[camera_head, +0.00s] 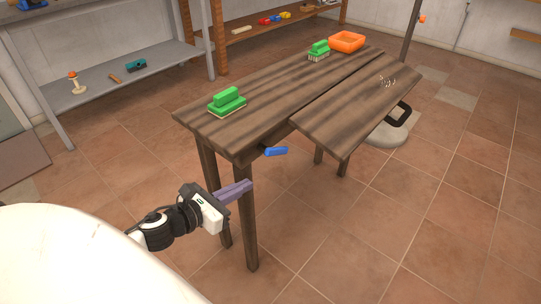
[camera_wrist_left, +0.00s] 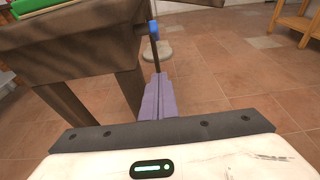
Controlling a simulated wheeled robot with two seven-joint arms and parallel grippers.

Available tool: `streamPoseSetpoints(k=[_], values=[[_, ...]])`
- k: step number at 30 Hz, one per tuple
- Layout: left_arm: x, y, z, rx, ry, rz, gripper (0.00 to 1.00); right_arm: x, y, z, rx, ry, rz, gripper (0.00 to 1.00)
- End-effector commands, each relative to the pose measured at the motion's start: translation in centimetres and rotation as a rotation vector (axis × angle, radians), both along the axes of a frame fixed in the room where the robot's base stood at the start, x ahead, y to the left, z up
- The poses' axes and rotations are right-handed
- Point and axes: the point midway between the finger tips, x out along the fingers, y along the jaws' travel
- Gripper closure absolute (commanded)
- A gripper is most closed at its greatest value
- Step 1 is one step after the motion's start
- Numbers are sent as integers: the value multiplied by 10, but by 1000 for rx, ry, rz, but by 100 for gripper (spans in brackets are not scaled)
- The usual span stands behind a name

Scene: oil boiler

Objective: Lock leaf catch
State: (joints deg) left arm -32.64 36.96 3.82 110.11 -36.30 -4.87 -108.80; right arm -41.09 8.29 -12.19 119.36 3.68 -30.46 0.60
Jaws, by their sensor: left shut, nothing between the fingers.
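A wooden table (camera_head: 243,129) with a dropped or lower leaf (camera_head: 345,118) on its right side stands in the head view. A blue catch handle (camera_head: 276,151) sticks out under the table's near edge, close to the leaf's near corner. It also shows as a small blue end in the left wrist view (camera_wrist_left: 153,31). My left gripper (camera_head: 248,184) is shut and empty, with its purple fingers below and left of the blue handle, apart from it. The fingers also show in the left wrist view (camera_wrist_left: 158,84), pointing toward the handle. My right gripper is not in view.
Two green brushes (camera_head: 227,102) (camera_head: 318,51) and an orange tray (camera_head: 346,41) stand on the tabletop. A table leg (camera_head: 246,225) is right beside my left fingers. Metal shelving (camera_head: 130,72) stands at the back left. The tiled floor at the right is clear.

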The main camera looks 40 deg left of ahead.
Motion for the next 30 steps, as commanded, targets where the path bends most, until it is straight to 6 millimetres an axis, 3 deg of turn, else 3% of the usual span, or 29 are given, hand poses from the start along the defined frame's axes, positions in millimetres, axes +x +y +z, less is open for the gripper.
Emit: streamPoseSetpoints(k=[17, 21, 30], values=[[94, -7, -26, -2, -4, 1, 100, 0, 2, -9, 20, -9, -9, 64], [104, -8, -4, 0, -2, 0, 100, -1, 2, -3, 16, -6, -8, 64], [111, -10, 9, -4, 0, 1, 100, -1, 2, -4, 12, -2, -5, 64]])
